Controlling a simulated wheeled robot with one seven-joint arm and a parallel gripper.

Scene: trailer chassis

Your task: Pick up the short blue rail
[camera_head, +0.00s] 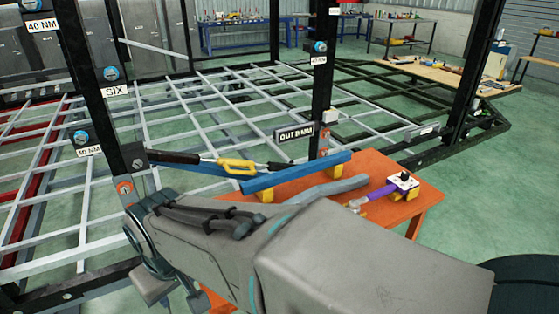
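A blue rail (298,173) lies slantwise along the back of an orange table (408,211), raised on yellow blocks (265,194). A narrower blue strip (205,169) shows to its left; I cannot tell whether it is a separate piece. A grey-blue bar (328,190) lies in front of the blue rail, its near end hidden by my arm. My grey arm fills the lower middle of the view, in front of the table. My gripper's fingers do not show, so I cannot see what they hold.
A black-and-yellow tool (235,166) lies close behind the blue rail. A purple-handled tool (383,193) and white block (403,181) sit on the table's right. Black posts (321,85) and a metal frame (190,110) stand behind.

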